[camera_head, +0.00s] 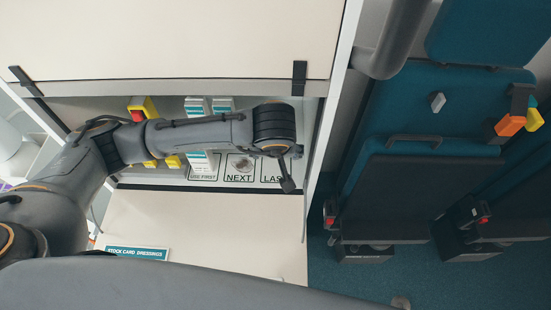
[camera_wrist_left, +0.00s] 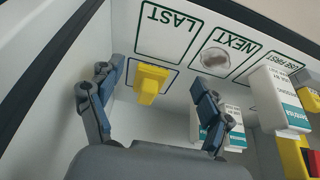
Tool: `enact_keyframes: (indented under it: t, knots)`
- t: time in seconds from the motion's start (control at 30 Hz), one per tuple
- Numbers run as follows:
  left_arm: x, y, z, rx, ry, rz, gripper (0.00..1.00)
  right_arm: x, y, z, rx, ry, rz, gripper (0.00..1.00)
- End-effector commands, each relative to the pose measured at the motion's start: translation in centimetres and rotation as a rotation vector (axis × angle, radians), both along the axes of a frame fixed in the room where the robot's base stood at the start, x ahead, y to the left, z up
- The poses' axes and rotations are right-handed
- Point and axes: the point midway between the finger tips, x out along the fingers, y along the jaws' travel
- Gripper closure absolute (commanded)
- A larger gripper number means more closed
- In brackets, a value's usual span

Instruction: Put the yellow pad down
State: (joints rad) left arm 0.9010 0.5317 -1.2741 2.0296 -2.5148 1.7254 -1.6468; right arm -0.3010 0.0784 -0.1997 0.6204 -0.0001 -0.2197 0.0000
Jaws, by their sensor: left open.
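The yellow pad (camera_wrist_left: 149,83) shows in the left wrist view at a dark-outlined square on the white shelf, beside the panel marked LAST (camera_wrist_left: 168,32). My left gripper (camera_wrist_left: 155,90) is open, with one finger on each side of the pad in the picture and a visible gap to both. How far the fingertips are from the pad in depth, I cannot tell. In the head view my left gripper (camera_head: 287,172) hangs at the right end of the shelf opening. I cannot make out the pad there. My right gripper is not in view.
White and teal cartons (camera_wrist_left: 284,100) stand near the NEXT (camera_wrist_left: 230,50) and USE FIRST panels. Red and yellow items (camera_head: 142,108) lie at the shelf's left. The cabinet's side wall (camera_head: 335,95) is close to my gripper. Teal seats (camera_head: 400,185) stand at right.

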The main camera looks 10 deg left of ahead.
Motion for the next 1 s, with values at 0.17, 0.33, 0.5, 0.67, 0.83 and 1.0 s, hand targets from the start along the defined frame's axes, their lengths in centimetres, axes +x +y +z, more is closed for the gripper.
enact_keyframes:
  t: [0.17,0.33,0.5,0.67,0.83,1.0]
  knots:
    - [-2.0,-0.4,-0.1,0.000,0.000,-0.001,0.22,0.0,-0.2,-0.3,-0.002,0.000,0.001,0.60]
    - [-2.5,-0.5,0.0,0.001,-0.001,0.000,0.22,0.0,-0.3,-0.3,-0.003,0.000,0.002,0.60]
    - [-2.5,-0.5,0.0,0.001,-0.001,0.000,0.22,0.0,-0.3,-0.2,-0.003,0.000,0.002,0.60]
    - [-2.5,-0.5,0.0,0.001,-0.001,0.000,0.22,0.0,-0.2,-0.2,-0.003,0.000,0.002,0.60]
    - [-2.5,-0.5,0.0,0.000,-0.001,0.000,0.22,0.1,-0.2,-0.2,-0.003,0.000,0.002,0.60]
    - [-2.5,-0.5,0.0,0.001,0.000,0.000,0.22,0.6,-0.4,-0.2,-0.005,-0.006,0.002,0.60]
